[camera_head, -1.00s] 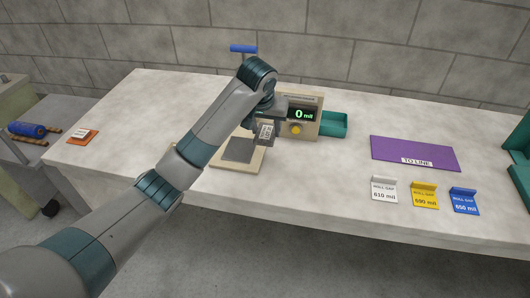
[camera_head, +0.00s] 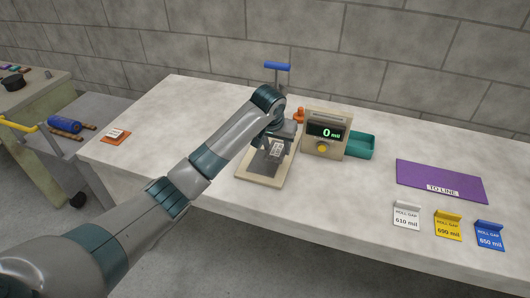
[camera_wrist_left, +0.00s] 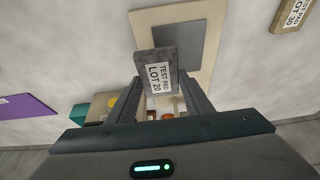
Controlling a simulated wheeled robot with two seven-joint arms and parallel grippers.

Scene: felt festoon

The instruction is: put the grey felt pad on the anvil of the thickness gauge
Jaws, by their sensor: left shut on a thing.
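My left gripper (camera_head: 275,153) is shut on the grey felt pad (camera_wrist_left: 156,63), labelled "TEST PAD LOT 20". The pad also shows in the head view (camera_head: 277,148), just beyond the fingers. The thickness gauge (camera_head: 325,132) has a beige housing, a display reading 0 mil and a yellow knob. Its beige base (camera_head: 262,181) carries a dark grey square plate, seen bare in the left wrist view (camera_wrist_left: 182,42), which looks like the anvil. The pad is over the plate's edge in that view; its height above it is unclear. My right gripper is not in view.
A blue T-handle (camera_head: 278,66) rises behind the gauge and a teal tray (camera_head: 361,146) sits beside it. A purple mat (camera_head: 440,178) and white, yellow and blue roll-gap cards lie right. Another pad, LOT 30 (camera_wrist_left: 291,14), shows in the wrist view.

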